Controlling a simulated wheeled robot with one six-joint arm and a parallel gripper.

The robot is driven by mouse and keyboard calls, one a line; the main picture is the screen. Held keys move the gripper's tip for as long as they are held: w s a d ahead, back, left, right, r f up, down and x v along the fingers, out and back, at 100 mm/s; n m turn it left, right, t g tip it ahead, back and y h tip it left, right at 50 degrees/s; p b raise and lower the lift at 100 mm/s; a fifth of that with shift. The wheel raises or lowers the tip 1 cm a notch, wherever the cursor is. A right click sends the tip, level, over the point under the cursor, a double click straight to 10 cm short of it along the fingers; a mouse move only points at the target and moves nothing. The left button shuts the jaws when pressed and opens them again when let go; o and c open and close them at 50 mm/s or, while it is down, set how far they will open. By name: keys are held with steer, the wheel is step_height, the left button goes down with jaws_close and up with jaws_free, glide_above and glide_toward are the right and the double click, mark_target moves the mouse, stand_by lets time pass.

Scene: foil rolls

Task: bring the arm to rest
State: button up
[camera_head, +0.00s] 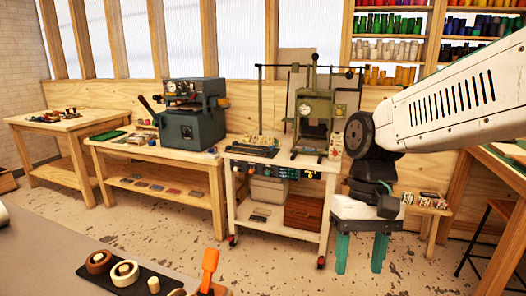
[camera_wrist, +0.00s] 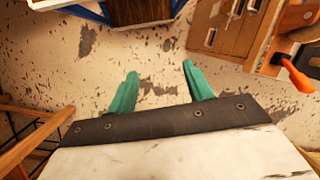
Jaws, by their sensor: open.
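My gripper (camera_head: 360,262) hangs at the end of my white arm, on the right in the head view, with its two teal fingers pointing down. The fingers are apart with nothing between them. In the wrist view my gripper (camera_wrist: 160,76) also shows as two separated teal fingers over the worn, speckled floor. It touches nothing that I can see. In the head view it appears just to the right of a white wheeled cart (camera_head: 276,222).
A press (camera_head: 313,110) stands on the cart. A dark machine (camera_head: 192,115) sits on a wooden table to its left. Another workbench (camera_head: 500,180) and a stool are at the right. Foil rolls (camera_head: 385,50) fill the back shelves. An orange-handled tool (camera_head: 208,268) is in the foreground.

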steer(key=s+d+t+h, duration=0.1)
steer(key=s+d+t, duration=0.3)
steer(key=s+d, duration=0.5)
steer(key=shift+s+d+r+m, duration=0.25)
steer(key=shift+s+r+m, duration=0.15)
steer(key=shift+s, duration=0.5)
steer(key=shift+s+d+r+t, duration=0.1)
steer(key=shift+d+r+t, duration=0.2)
steer(key=shift+d+r, duration=0.1)
steer(key=shift+c, duration=0.3)
